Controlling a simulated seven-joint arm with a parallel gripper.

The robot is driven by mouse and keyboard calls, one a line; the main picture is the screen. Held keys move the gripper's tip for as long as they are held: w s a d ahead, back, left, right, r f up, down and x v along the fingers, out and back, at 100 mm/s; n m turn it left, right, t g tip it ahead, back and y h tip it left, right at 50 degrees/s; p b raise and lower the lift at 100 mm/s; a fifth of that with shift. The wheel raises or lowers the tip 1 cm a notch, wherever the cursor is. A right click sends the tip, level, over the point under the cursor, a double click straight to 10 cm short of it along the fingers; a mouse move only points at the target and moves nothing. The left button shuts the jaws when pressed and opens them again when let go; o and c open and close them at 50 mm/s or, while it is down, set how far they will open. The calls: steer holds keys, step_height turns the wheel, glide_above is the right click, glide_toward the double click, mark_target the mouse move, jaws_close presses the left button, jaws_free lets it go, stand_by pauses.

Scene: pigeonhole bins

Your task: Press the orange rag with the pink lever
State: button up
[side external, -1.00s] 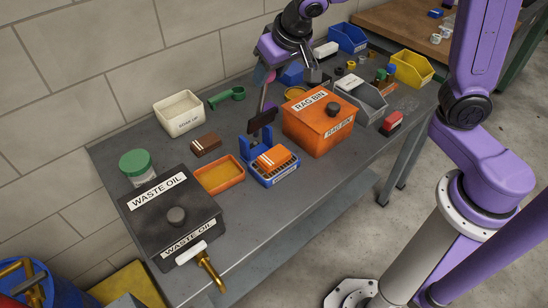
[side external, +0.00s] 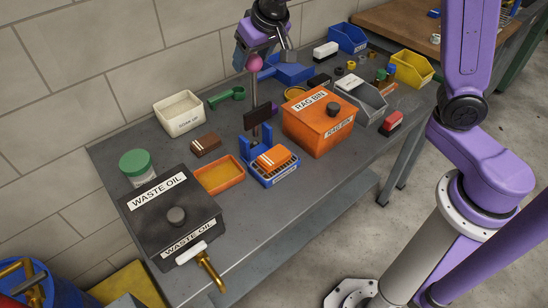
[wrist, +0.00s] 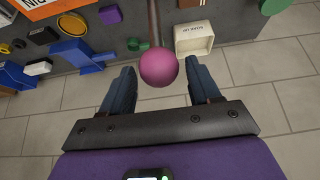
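The pink lever knob (side external: 255,64) tops a grey rod on the blue press (side external: 246,148). The rod stands nearly upright, with a dark plate (side external: 257,115) partway down. The orange rag (side external: 272,158), striped white, lies in the press's blue tray, below and apart from the plate. My gripper (side external: 262,50) is at the knob. In the wrist view my gripper (wrist: 162,85) is open, its fingers on either side of the pink knob (wrist: 159,67), with gaps visible at both sides. The rag cannot be made out clearly in the wrist view.
An orange rag bin (side external: 318,130) stands right of the press. An orange tray (side external: 219,187) and black waste oil box (side external: 165,205) stand to its left.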

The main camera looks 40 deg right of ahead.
steer(key=shift+s, duration=0.1)
steer(key=shift+v, duration=2.95)
steer(key=shift+s, duration=0.1)
steer(key=v, duration=1.7)
steer(key=s+d+f+n+g, duration=0.2)
steer(key=s+d+f+n, duration=0.1)
steer(key=s+f, duration=0.4)
steer(key=s+d+f+n+g, duration=0.1)
steer(key=s+d+f+n, duration=0.2)
steer(key=s+f+n, duration=0.2)
steer(key=s+d+f+n+g, duration=0.2)
steer(key=s+d+f+n, duration=0.1)
steer(key=s+f, duration=0.8)
steer(key=shift+d+f+n+g, duration=0.3)
steer(key=shift+f+n, duration=0.3)
steer(key=shift+n, duration=0.2)
steer(key=shift+o, duration=0.2)
steer(key=shift+w, duration=0.1)
